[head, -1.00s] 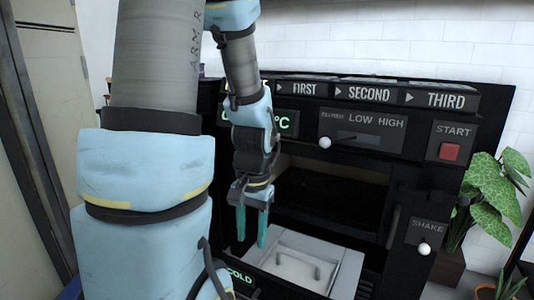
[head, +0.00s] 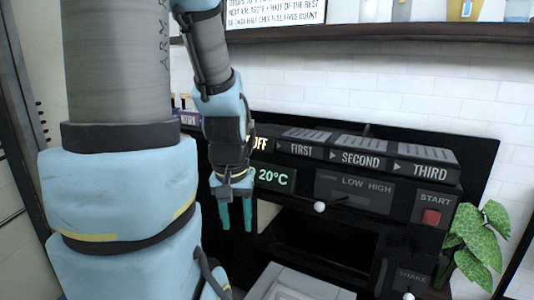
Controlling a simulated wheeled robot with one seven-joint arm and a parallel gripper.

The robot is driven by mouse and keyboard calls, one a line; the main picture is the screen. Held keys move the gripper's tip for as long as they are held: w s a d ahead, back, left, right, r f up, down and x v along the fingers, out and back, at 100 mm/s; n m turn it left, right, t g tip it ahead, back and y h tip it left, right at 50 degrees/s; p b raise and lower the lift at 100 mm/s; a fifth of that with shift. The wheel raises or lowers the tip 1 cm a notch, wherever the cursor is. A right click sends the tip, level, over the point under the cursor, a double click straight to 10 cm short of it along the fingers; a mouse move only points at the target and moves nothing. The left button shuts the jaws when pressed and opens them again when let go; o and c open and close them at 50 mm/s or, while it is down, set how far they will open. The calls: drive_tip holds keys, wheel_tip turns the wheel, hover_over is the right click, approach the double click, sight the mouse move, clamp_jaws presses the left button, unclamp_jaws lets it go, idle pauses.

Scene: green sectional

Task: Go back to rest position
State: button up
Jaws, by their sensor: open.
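My gripper (head: 236,216) hangs down from my arm in the head view, with its two teal fingers apart and nothing between them. It is in front of the left part of a black machine (head: 480,170), just left of and below the lit display (head: 272,179) reading 20°C. My blue and grey arm fills the left of the view and hides part of the machine's left side.
The machine has FIRST, SECOND and THIRD labels, a LOW HIGH slider with a white knob (head: 320,207) and a red START button (head: 431,217). A pale tray (head: 300,283) shows at the bottom. A leafy plant (head: 478,245) stands at right. A shelf (head: 380,33) runs above.

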wheel_tip(320, 180, up, 18)
drive_tip(key=p, duration=1.5)
drive_tip(key=shift+f, duration=0.2)
drive_tip(key=shift+d, duration=0.1)
